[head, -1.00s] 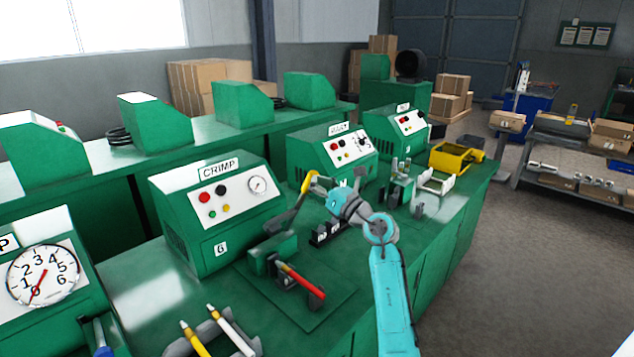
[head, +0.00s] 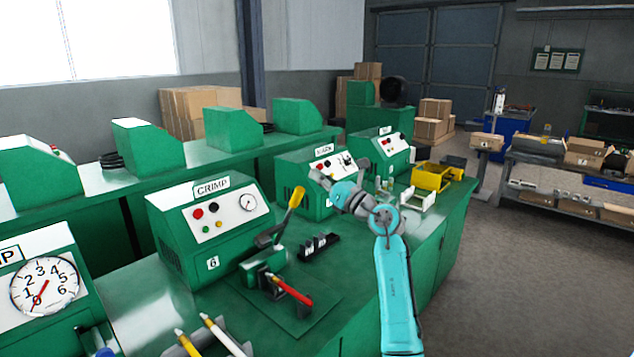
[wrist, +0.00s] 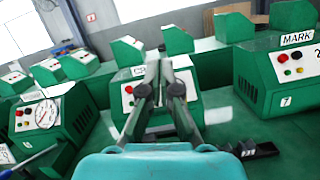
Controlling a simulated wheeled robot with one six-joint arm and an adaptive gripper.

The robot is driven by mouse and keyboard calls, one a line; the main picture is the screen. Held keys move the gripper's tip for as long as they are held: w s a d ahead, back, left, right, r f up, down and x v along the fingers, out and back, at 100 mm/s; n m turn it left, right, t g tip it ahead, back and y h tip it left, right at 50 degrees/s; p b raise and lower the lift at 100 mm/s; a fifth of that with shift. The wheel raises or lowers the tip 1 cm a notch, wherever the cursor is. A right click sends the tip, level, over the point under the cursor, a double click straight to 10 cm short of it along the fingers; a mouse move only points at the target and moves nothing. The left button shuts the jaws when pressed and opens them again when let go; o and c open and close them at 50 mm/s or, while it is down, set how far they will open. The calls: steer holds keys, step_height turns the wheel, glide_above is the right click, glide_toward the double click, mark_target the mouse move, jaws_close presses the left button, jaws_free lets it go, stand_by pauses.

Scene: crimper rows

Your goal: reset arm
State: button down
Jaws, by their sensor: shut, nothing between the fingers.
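My gripper (head: 318,176) is raised above the bench at the end of my teal arm, in front of the MARK machine (head: 291,172). It is shut and empty. In the wrist view the two grey fingers (wrist: 165,62) point away over the bench, covering part of the CRIMP machine (wrist: 188,98). The hand crimper's lever with its yellow grip (head: 297,197) stands tilted up, left of my gripper and apart from it. A red-handled tool (head: 291,290) lies at the crimper's base (head: 262,263).
A black slotted block (head: 319,245) sits on the green bench right of the crimper. A yellow bin (head: 432,177) and a white holder (head: 416,199) are at the far end. Yellow and white pens (head: 222,335) rest at the near edge.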

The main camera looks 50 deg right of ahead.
stand_by(0.4)
steer(key=s+a+f+m+t+y, duration=0.1)
steer(key=s+a+f+m, duration=0.45)
steer(key=a+f, duration=0.35)
steer(key=s+a+f+m+y, duration=0.1)
steer(key=s+a+f+m, duration=0.45)
steer(key=a, duration=0.55)
steer(key=s+a+f+m+t+y, duration=0.1)
steer(key=s+a+f+m, duration=0.2)
steer(key=s+a+f, duration=0.5)
steer(key=s+a+f+m+g+h, duration=0.1)
steer(key=s+a+f+m+g, duration=0.1)
steer(key=s+m, duration=0.4)
steer(key=s+a+f+m+g+h, duration=0.1)
steer(key=s+a+f+m+g, duration=0.2)
steer(key=s, duration=1.3)
steer(key=s+a+f+m+g+h, duration=0.1)
steer(key=s+a+f+m+g, duration=0.2)
steer(key=s+m, duration=0.7)
steer(key=s+a+f, duration=0.2)
steer(key=a, duration=0.2)
steer(key=shift+a+f+m, duration=0.2)
steer(key=shift+f+m, duration=0.15)
steer(key=shift+m, duration=0.05)
